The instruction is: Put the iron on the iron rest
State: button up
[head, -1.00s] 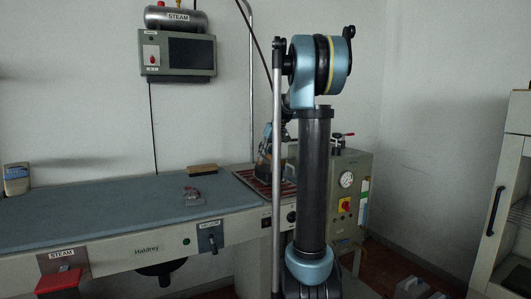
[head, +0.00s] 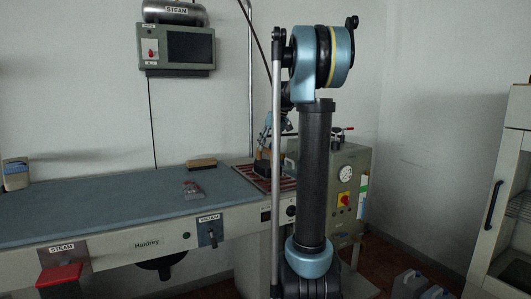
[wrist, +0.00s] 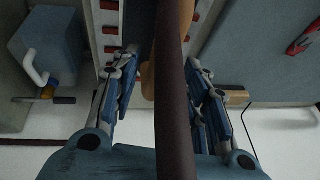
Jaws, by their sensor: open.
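The iron (head: 262,166) is a dark shape with a tan part, standing on the red-slatted iron rest (head: 246,171) at the table's right end. My arm hides part of both in the head view. My gripper (head: 268,132) is just above the iron, its blue fingers pointing down. In the wrist view my gripper (wrist: 161,62) is open, its fingers spread apart on either side of a dark long part and a tan part of the iron (wrist: 147,75). The red slats of the iron rest (wrist: 108,30) show beyond the fingers. The iron's sole is hidden.
The blue-grey ironing table (head: 100,205) carries a brush (head: 202,163) and a small reddish-grey item (head: 192,189). A grey steam unit (head: 352,195) with a gauge stands right of the rest. A vertical pole (head: 250,80) rises behind the rest. Most of the table is clear.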

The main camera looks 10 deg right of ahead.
jog(key=v, duration=0.9)
jog(key=s+a+f+m+g+h, duration=0.1)
jog(key=s+a+f, duration=0.1)
jog(key=s+f, duration=0.7)
jog(key=s+a+f+h, duration=0.15)
jog(key=s+f, duration=0.25)
jog(key=s, duration=0.9)
jog(key=s+f+m, duration=0.2)
jog(key=s+f, duration=1.6)
jog(key=f, duration=0.3)
jog(key=shift+s+d+h, duration=0.15)
jog(key=shift+s+h, duration=0.2)
jog(key=shift+h, duration=0.1)
jog(key=shift+w+f, duration=0.15)
jog(key=shift+w, duration=0.3)
jog(key=shift+w+g, duration=0.1)
jog(key=shift+g, duration=0.2)
jog(key=shift+c, duration=0.9)
